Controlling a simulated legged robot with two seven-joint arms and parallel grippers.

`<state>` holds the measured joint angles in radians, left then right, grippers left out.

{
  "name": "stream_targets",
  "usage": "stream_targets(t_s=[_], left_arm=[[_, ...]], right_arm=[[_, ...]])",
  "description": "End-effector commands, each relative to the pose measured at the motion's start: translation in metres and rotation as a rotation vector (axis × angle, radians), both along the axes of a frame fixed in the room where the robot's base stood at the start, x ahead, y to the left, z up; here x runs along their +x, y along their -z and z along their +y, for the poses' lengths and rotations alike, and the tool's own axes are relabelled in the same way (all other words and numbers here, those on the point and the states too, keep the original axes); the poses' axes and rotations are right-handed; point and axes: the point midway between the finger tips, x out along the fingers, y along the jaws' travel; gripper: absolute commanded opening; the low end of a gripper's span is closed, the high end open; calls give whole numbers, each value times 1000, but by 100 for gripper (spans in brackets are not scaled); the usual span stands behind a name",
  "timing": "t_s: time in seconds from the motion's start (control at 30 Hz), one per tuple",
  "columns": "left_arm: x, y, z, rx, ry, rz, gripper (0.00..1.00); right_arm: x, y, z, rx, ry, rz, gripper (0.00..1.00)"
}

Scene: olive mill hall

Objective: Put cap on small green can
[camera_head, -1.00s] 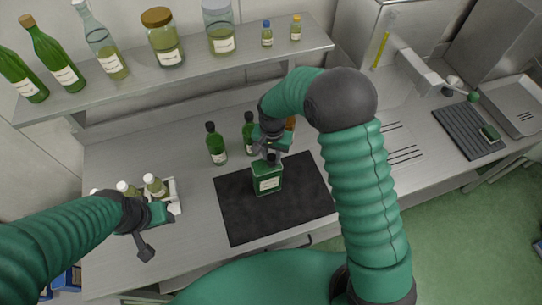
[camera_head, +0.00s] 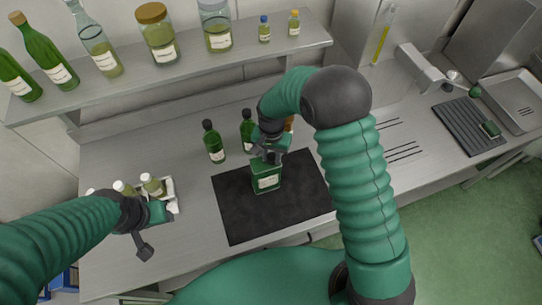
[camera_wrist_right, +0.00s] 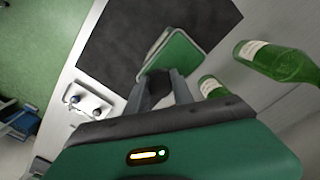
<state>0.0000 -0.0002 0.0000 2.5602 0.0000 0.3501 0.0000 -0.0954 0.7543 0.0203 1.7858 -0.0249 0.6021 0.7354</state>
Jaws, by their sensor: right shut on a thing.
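The small green can (camera_head: 266,179) with a pale label stands upright on the black mat (camera_head: 238,214). It also shows in the right wrist view (camera_wrist_right: 182,52). My right gripper (camera_head: 271,157) is over the can's top, pointing down. It is shut on a small dark piece (camera_wrist_right: 157,82), which looks like the cap. The fingers partly hide it, and I cannot tell whether it touches the can's neck. My left gripper (camera_head: 144,246) is at the front left, away from the can, with its jaws unclear.
Two green bottles (camera_head: 214,143) (camera_head: 247,131) stand behind the mat. A white tray (camera_head: 173,203) with several small bottles is at the left, near my left gripper. A shelf (camera_head: 185,78) with bottles and jars runs along the back. The bench right of the mat is partly behind my right arm.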

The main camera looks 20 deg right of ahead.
Motion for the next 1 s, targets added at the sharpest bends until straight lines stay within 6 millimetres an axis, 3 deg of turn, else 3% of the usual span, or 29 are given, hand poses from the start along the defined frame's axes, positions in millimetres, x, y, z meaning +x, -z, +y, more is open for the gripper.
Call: stream_targets(t_s=[1.0], left_arm=[[0, 2, 0, 0, 0, 0, 47]], right_arm=[[-3, 8, -3, -4, 2, 6, 0]])
